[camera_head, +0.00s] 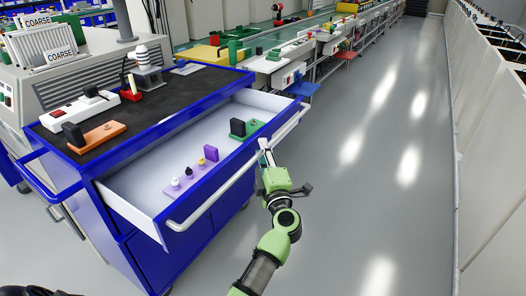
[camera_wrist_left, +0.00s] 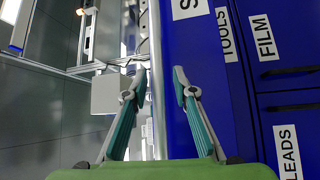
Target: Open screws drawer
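The top drawer (camera_head: 140,190) of the blue cart stands pulled out in the head view, with its white interior showing. Its long pale bar handle (camera_head: 232,178) runs along the front and also shows in the left wrist view (camera_wrist_left: 156,105). In the wrist view a white label (camera_wrist_left: 188,8) on the blue front shows only an "S". My left gripper (camera_head: 265,150) is at the handle's right half. In the wrist view its fingers (camera_wrist_left: 159,75) are apart, with the bar between them; contact cannot be told. My right gripper is not in view.
The blue cart (camera_head: 200,222) has a dark top with an orange-based item (camera_head: 97,135) and a power strip. A purple holder (camera_head: 190,176) and a green holder (camera_head: 247,128) lie in the drawer. Lower drawers carry labels such as FILM (camera_wrist_left: 264,37). The grey floor (camera_head: 390,200) at right is clear.

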